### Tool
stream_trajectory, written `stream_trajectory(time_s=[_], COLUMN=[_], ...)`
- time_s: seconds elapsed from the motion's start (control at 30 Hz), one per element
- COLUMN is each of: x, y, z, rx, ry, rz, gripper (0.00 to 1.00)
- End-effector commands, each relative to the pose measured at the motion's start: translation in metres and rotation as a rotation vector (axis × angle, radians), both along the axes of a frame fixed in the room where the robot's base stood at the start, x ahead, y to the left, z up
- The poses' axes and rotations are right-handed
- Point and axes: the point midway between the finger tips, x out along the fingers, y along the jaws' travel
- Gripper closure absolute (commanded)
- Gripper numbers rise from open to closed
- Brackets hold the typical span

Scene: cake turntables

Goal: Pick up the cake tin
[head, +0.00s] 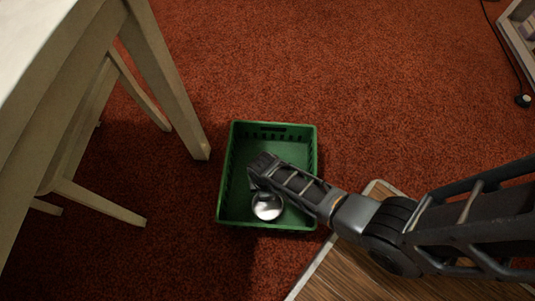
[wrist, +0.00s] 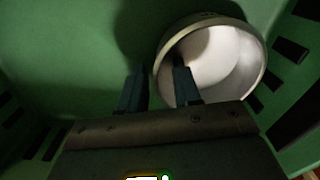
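The cake tin (head: 267,207), a round, shiny silver pan, lies inside the green crate (head: 222,190) near its front wall. In the wrist view the tin (wrist: 226,62) is at the upper right, its pale inside facing the camera. My gripper (wrist: 160,70) reaches down into the crate. Its fingers are apart and straddle the tin's left wall, the left finger outside and the right finger inside the rim. A gap shows between the fingers, and I cannot tell whether either touches the wall. In the head view my gripper (head: 258,178) partly covers the tin.
The crate has slotted walls close around my gripper. A pale wooden table or chair (head: 165,80) stands left of the crate. A dark cable (head: 522,100) lies at the far right.

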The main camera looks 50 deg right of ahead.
Motion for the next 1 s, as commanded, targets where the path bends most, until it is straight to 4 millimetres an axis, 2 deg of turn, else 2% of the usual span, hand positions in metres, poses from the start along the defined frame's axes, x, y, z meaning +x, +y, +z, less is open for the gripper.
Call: stream_trajectory(time_s=[0.03,0.37,0.83,1.0], x=[0.0,0.0,0.0,0.001], y=[0.0,0.0,0.0,0.0], z=[0.0,0.0,0.002,0.019], rx=[0.0,0.0,0.0,0.0], ry=[0.0,0.0,0.0,-0.003], rz=[0.0,0.0,0.0,0.0], gripper=[0.69,1.0,1.0,1.0])
